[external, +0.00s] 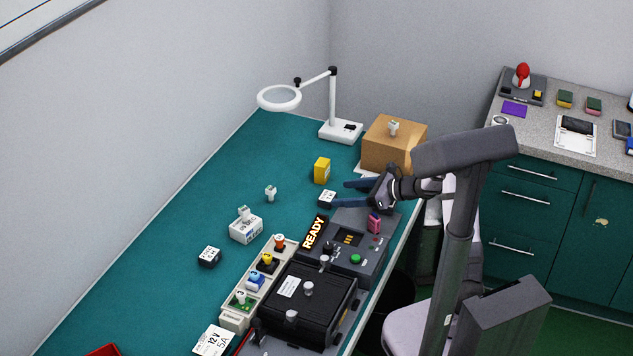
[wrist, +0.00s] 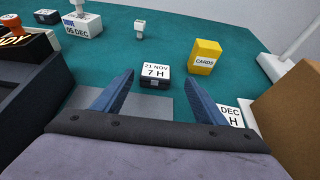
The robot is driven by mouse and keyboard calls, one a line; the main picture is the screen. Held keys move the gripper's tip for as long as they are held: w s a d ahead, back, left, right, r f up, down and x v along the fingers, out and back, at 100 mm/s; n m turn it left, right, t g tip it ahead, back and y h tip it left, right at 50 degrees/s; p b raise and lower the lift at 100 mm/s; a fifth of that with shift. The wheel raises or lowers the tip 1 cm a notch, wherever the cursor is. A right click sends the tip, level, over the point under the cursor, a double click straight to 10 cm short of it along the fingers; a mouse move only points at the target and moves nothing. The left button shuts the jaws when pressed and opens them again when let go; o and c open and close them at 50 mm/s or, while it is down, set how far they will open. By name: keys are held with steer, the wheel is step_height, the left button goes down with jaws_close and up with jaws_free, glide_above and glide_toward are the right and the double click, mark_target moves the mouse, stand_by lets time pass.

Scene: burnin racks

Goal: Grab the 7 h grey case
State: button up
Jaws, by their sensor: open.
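The 7 h case (wrist: 155,83) is a small dark grey block with a white top label reading "21 NOV 7 H". It lies on the teal bench in the wrist view, beyond and between my two fingertips. In the external view the case (external: 326,203) sits just left of my gripper (external: 344,194). My gripper (wrist: 163,83) is open and empty, its blue fingers spread and pointing toward the case.
A yellow CARDS box (wrist: 204,58) stands behind the case to the right. Another white label (wrist: 231,114) shows beside the right finger, near the cardboard box (wrist: 288,105). Dark equipment (external: 372,258) borders the left. A second dark case (external: 208,257) sits farther off.

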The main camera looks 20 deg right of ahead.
mark_target(327, 196)
steer(key=shift+s+a+p+x, duration=0.1)
steer(key=shift+p+x, duration=0.3)
steer(key=shift+x, duration=1.3)
steer(key=shift+s+a+p+x, duration=0.15)
steer(key=shift+p+x, duration=0.25)
steer(key=shift+x, duration=1.3)
steer(key=shift+r, duration=0.1)
steer(key=c, duration=1.2)
